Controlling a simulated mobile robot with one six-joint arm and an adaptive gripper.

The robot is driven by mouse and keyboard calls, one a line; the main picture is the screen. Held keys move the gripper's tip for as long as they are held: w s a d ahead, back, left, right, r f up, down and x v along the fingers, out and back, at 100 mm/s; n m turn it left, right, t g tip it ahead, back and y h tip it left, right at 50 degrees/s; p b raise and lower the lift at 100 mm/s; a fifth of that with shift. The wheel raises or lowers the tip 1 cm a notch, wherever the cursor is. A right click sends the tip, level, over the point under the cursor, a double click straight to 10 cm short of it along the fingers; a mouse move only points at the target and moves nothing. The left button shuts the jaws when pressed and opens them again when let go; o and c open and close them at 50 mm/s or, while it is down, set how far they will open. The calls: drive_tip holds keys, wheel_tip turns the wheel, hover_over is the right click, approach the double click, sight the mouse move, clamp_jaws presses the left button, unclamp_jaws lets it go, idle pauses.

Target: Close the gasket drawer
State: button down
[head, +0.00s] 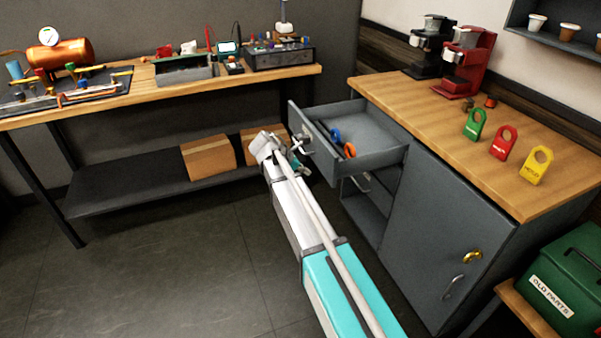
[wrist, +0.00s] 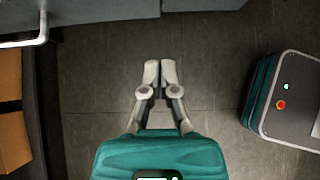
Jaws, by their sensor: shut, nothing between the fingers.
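The gasket drawer (head: 372,158) is pulled well out of the grey cabinet under the wooden counter in the head view. A blue ring (head: 335,135) and an orange ring (head: 350,150) lie inside it. My arm's end is just left of the drawer's front in the head view, but its fingers are mostly hidden there. In the wrist view my gripper (wrist: 160,75) is shut and empty, with its fingertips together above the floor. A pale bar handle (wrist: 25,42) shows at the upper left of the wrist view, apart from the fingers.
A workbench (head: 235,80) stands behind, with cardboard boxes (head: 208,157) on its lower shelf. The cabinet door (head: 432,235) is shut. Coffee machines and coloured tags stand on the counter (head: 450,120). A green box (head: 570,275) is at the lower right. The floor at left is clear.

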sight(333, 178)
drive_tip(key=b+x, duration=0.1)
drive_tip(key=x, duration=0.1)
drive_tip(key=b+x, duration=0.1)
drive_tip(key=x, duration=0.2)
drive_tip(key=d+r+b+x, duration=0.1)
drive_tip(key=x, duration=0.1)
drive_tip(key=shift+w+d+f+b, duration=0.2)
drive_tip(key=shift+w+d+b, duration=0.1)
drive_tip(key=shift+d+b, duration=0.05)
drive_tip(key=shift+w+d, duration=0.25)
drive_tip(key=shift+d, duration=0.5)
drive_tip(key=shift+a, duration=0.2)
drive_tip(key=shift+d, duration=0.2)
